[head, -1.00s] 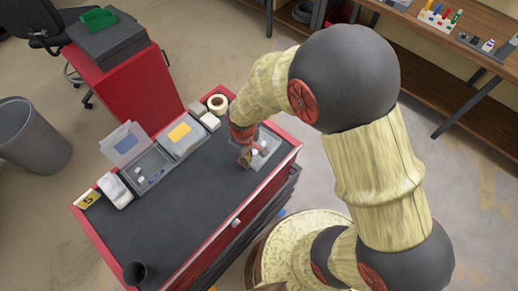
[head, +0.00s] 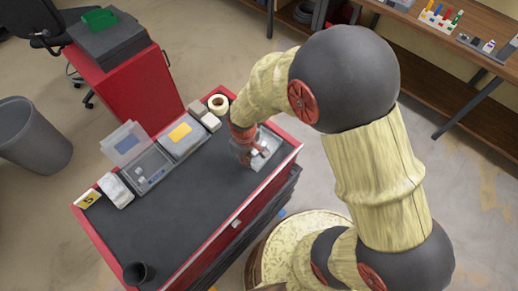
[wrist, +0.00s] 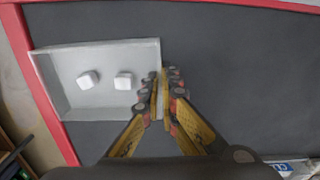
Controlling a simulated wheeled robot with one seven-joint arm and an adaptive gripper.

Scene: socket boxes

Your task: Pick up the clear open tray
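The clear open tray (wrist: 95,55) is a shallow see-through box with two small white cubes (wrist: 124,81) in it. In the head view the tray (head: 270,144) is at the right end of the dark cart top, partly hidden by my gripper (head: 249,152). In the wrist view my gripper (wrist: 163,92) has its fingers close together on either side of the tray's right wall, with the wall pinched between them. The cubes lie apart inside, left of the fingers. I cannot tell whether the tray's base is clear of the cart top.
The red cart (head: 183,262) has a bare dark middle. Along its far edge are a lidded box (head: 183,137), an open-lid box (head: 150,167), a tape roll (head: 218,103) and a white packet (head: 116,190).

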